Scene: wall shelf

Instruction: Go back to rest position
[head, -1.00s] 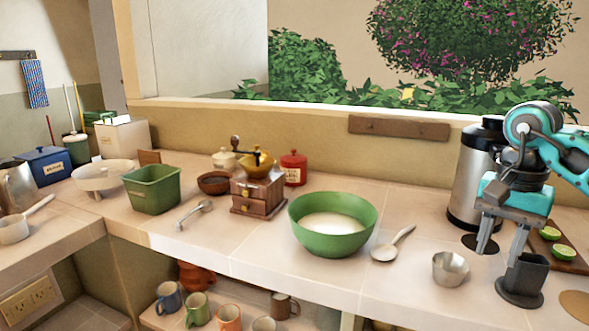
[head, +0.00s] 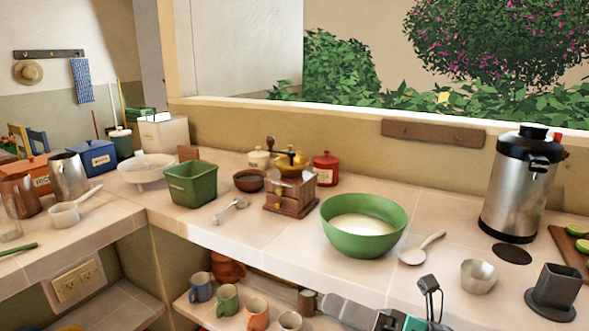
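My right gripper (head: 332,306) is low at the bottom edge of the head view, in front of the counter's front edge. Its grey fingers point left, and part of its teal body shows behind them. The fingers overlap from this angle, so I cannot tell how far apart they are. I see nothing held in it. My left gripper is not in view.
The counter holds a green bowl (head: 364,244), a spoon (head: 414,254), a metal cup (head: 478,277), a dark square holder (head: 555,288) and a steel dispenser (head: 519,190). Mugs (head: 228,299) stand on the shelf below, close to the gripper's left.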

